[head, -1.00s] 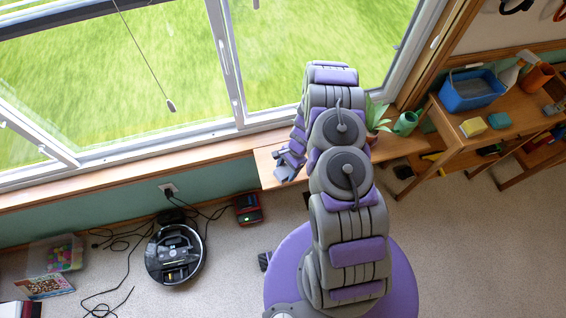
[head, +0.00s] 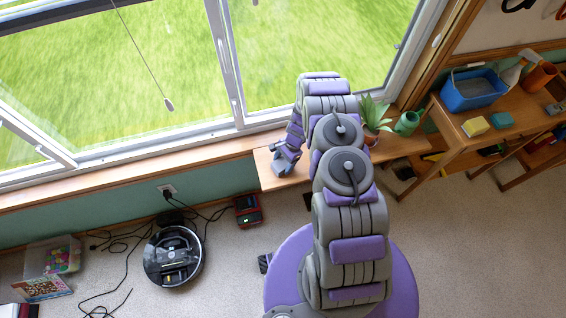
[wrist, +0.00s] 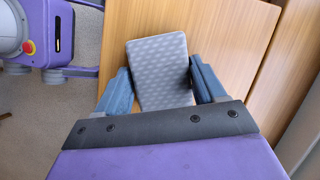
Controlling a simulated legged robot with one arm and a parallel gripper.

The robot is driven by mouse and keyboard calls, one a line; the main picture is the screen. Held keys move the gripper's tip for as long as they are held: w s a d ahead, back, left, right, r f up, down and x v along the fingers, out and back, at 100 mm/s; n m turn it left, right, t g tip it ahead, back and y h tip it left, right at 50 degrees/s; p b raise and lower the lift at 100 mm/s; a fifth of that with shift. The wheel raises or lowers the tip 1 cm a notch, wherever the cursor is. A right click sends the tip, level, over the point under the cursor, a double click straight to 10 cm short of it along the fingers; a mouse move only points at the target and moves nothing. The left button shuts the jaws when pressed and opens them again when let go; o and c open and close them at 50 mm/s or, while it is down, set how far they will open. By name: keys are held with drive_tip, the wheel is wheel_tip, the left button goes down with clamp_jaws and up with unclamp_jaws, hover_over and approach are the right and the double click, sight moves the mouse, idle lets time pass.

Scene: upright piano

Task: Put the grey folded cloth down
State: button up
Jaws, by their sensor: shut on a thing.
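The grey folded cloth (wrist: 160,72) is between the two blue fingers of my gripper (wrist: 162,92) in the wrist view. It is a flat, patterned light-grey pad, and it lies over the wooden bench top (wrist: 225,40). I cannot tell whether it touches the wood. In the head view my gripper (head: 281,165) is at the left end of the low wooden bench (head: 268,182) under the window. The cloth is hard to make out there, mostly hidden by the gripper.
A potted plant (head: 373,113) and a green watering can (head: 407,123) stand further right on the bench. A table with a blue tub (head: 472,90) is at the right. A robot vacuum (head: 173,257) and cables lie on the floor at the left.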

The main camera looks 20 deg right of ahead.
drive_tip(key=o, duration=0.9)
drive_tip(key=shift+o, duration=0.2)
drive_tip(key=p+v, duration=0.2)
drive_tip(key=v, duration=1)
drive_tip(key=s+a+r+n, duration=0.2)
drive_tip(key=r+n, duration=0.1)
drive_tip(key=r, duration=0.9)
drive_tip(key=s+a+r+n, duration=0.2)
drive_tip(key=s+a+r, duration=0.1)
drive_tip(key=r, duration=0.8)
drive_tip(key=s+a+r+n+h, duration=0.2)
drive_tip(key=s+r+n, duration=0.4)
drive_tip(key=s+r, duration=1.05)
drive_tip(key=s+d+r+n+h, duration=0.2)
drive_tip(key=s+r, duration=0.2)
drive_tip(key=s, duration=1)
drive_tip(key=shift+s+d+n, duration=0.15)
drive_tip(key=shift+s+n, duration=0.15)
drive_tip(key=shift+s, duration=0.1)
